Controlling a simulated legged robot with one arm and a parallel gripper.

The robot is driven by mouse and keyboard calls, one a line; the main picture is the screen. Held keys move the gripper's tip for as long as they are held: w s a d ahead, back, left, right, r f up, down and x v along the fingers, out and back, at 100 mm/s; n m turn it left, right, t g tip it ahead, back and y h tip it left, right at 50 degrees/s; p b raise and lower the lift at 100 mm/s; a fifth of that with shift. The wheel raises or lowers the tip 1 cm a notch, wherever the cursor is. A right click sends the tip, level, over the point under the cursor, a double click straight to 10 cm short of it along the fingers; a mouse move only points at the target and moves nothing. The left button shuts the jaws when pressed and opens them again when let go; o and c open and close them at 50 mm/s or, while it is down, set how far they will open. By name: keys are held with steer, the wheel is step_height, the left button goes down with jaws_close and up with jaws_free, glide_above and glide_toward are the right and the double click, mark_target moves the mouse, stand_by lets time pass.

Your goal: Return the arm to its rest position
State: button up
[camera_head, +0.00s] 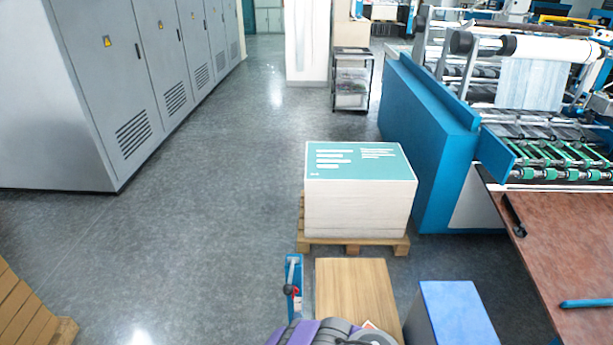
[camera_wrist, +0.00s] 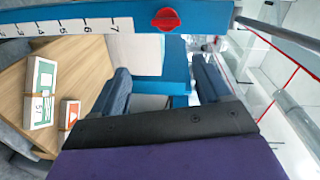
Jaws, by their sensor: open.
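My gripper (camera_wrist: 163,72) shows in the wrist view as two dark blue-grey fingers spread apart, with a gap between them. It is open and I see nothing held in it. The black and purple part of my arm fills the lower middle of that view. In the head view, my folded purple and grey arm (camera_head: 318,333) shows at the bottom edge, low in front of a wooden top. The fingers cannot be made out there.
A wooden top (camera_head: 355,285) stands ahead; the wrist view shows a green-and-white pack (camera_wrist: 44,92) and a red-and-white pack (camera_wrist: 68,115) on it. A blue scale bar (camera_wrist: 80,27) with a red knob (camera_wrist: 165,19) is near. A pallet stack (camera_head: 360,205) stands beyond.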

steer(key=w+d+r+n+g+h, duration=0.2)
steer(key=w+d+r+n+g, duration=0.2)
steer(key=w+d+r, duration=0.7)
steer(key=s+d+r+n+g+h, duration=0.1)
steer(key=d+r+g, duration=0.1)
steer(key=d+r, duration=0.3)
steer(key=s+d+r+n+g, duration=0.1)
steer(key=s+d+r+g, duration=0.15)
steer(key=r, duration=0.45)
steer(key=s+r+n+g+y, duration=0.1)
steer(key=s+r+n+g, duration=0.2)
steer(key=s, duration=1.1)
steer(key=s+a+r+n+g+y, duration=0.1)
steer(key=s+r+n+g, duration=0.2)
steer(key=s+r, duration=0.7)
steer(key=s+r+n+g+y, duration=0.1)
steer(key=s+r+n+g, duration=0.3)
steer(key=s, duration=1.6)
step_height(320, 180, up, 3)
steer(key=shift+s+a+f+n+y, duration=0.1)
steer(key=shift+s+a+n+y, duration=0.05)
steer(key=shift+a+n+y, duration=0.2)
